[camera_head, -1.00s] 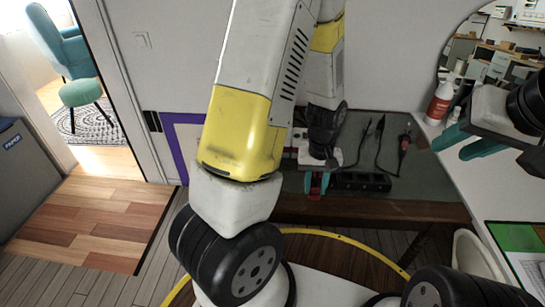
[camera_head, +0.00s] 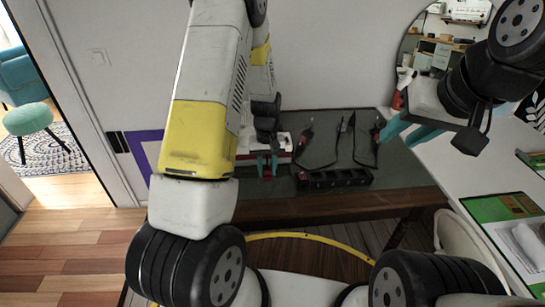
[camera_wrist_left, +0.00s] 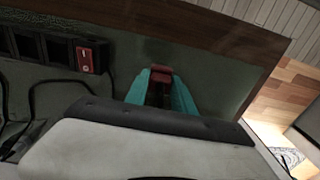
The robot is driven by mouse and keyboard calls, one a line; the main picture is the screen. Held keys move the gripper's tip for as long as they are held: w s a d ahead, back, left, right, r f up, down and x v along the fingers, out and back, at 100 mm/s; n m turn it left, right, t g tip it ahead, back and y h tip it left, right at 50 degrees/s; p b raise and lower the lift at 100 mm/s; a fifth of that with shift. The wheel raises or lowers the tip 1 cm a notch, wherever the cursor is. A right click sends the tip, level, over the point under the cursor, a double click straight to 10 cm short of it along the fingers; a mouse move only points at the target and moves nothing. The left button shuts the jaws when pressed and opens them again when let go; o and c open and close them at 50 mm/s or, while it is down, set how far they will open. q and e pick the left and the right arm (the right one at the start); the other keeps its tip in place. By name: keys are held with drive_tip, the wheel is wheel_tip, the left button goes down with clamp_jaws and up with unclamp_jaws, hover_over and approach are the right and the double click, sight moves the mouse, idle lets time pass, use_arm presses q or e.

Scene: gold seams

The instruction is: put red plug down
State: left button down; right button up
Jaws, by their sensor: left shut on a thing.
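My left gripper (camera_head: 267,165) is low over the dark green table top (camera_head: 400,165), left of the black power strip (camera_head: 333,179). Its teal fingers (camera_wrist_left: 161,90) are shut on the red plug (camera_wrist_left: 160,69), whose red end shows between the tips in the left wrist view. The plug is near the table's wooden front edge; I cannot tell whether it touches the top. The power strip, with a red switch (camera_wrist_left: 92,57), also shows in the wrist view. My right gripper (camera_head: 408,132) is open and empty, raised at the right.
Black cables with red-marked plugs (camera_head: 304,142) lie on the table behind the power strip. A white counter (camera_head: 455,165) with green-edged boards (camera_head: 500,207) is at the right. The table's right part looks clear.

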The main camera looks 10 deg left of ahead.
use_arm(q)
drive_tip(key=shift+w+a+f, duration=0.1)
drive_tip(key=shift+w+a, duration=0.55)
drive_tip(key=shift+w, duration=0.2)
drive_tip(key=shift+f, duration=1.75)
drive_tip(key=shift+f, duration=0.25)
drive_tip(key=shift+f, duration=0.35)
drive_tip(key=c, duration=1.1)
unclamp_jaws()
drive_tip(key=shift+o, duration=0.2)
